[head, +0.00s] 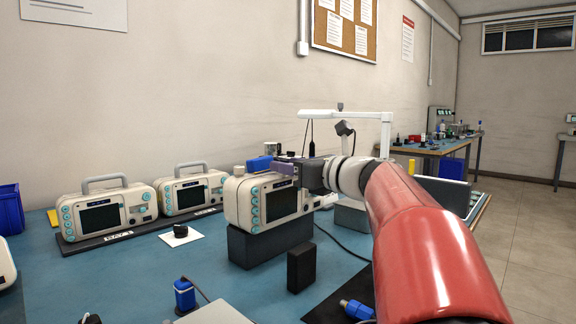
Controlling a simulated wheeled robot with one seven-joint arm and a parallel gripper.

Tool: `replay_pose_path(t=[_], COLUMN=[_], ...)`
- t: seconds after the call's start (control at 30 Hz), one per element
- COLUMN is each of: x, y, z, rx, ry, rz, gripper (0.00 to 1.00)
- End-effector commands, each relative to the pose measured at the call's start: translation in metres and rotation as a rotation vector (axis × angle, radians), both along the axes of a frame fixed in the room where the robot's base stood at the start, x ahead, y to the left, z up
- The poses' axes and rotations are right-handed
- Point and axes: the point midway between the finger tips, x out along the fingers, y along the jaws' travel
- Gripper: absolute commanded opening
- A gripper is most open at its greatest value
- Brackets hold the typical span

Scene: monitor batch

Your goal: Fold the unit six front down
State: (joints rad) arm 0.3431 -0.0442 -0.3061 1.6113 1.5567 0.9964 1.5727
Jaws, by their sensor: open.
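A cream monitor (238,209) with a dark screen and teal buttons stands upright on a dark grey block (250,248) at the middle of the bench. I cannot read a unit number on it, so I cannot tell if it is unit six. My gripper (281,168) is at the top of this monitor, at the end of my red and white arm. It is open. It hides part of the monitor's top and right side. I cannot tell if the fingers touch it. A blue piece (259,163) shows beside the fingers.
Two similar monitors with handles (104,214) (192,193) stand at the left on a dark labelled base. A white lamp arm (346,114) stands behind. Blue bench surface is free at left front.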

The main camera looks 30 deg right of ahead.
Motion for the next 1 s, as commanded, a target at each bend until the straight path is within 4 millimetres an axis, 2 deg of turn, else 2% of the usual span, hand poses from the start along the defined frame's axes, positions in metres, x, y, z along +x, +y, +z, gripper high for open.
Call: replay_pose_path(t=[0.1, 0.37, 0.7, 1.0], x=[0.0063, 0.0069, 0.0066, 0.0066], y=[0.0027, 0.0029, 0.0028, 0.0008], z=[-0.0001, -0.0001, -0.0001, -0.0007], rx=[0.0, 0.0, 0.0, 0.001], ry=[0.0, 0.0, 0.0, -0.004], rz=[0.002, 0.001, 0.001, 0.0], gripper=[0.44, 0.42, 0.0, 0.0])
